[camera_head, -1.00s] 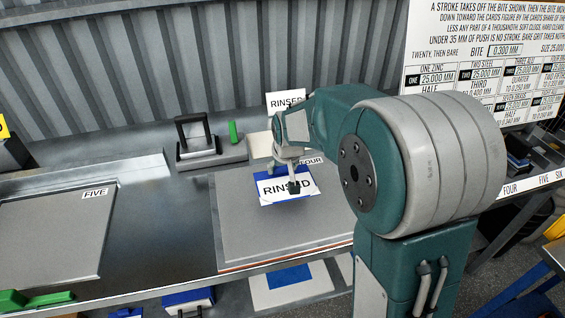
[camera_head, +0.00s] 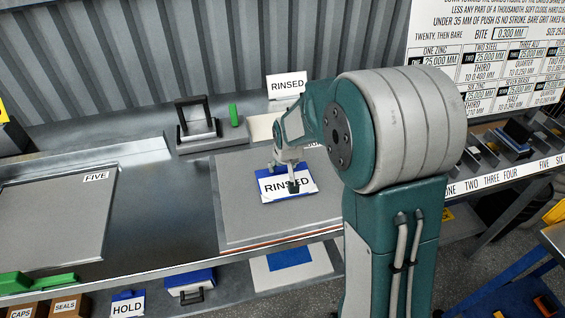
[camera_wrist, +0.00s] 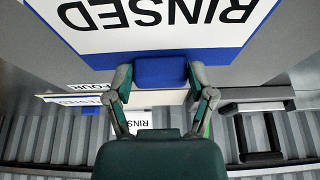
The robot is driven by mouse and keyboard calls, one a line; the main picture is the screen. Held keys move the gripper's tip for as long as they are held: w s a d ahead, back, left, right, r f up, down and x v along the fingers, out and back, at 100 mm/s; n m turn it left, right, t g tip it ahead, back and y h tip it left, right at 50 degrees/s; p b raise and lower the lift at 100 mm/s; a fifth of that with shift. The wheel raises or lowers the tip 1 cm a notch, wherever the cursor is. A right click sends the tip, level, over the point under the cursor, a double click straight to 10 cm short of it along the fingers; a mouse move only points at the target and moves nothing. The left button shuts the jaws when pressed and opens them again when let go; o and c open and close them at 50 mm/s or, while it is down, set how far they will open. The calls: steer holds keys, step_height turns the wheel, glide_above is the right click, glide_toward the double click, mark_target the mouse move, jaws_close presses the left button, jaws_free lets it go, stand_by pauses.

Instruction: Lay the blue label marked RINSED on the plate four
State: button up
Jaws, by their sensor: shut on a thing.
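The blue label with its white RINSED face (camera_head: 272,187) is in my gripper (camera_head: 292,184), over plate four (camera_head: 245,225). In the wrist view the two fingers are shut on the label's blue tab (camera_wrist: 160,70), and the white face (camera_wrist: 165,32) spreads beyond them with the lettering inverted. The label looks roughly level with the plate and within its outline. I cannot tell whether it touches the plate. The FOUR tag (camera_wrist: 88,86) shows behind the fingers in the wrist view; in the head view my arm mostly hides it and the plate's right side.
A standing RINSED card (camera_head: 287,86) is behind the plate, near a black-handled block (camera_head: 197,128) and a green piece (camera_head: 234,115). Plate FIVE (camera_head: 50,220) lies bare to the left.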

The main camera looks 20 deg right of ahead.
steer(key=shift+f, duration=0.3)
stand_by(0.5)
steer(key=o, duration=1.1)
steer(key=shift+r, duration=3.5)
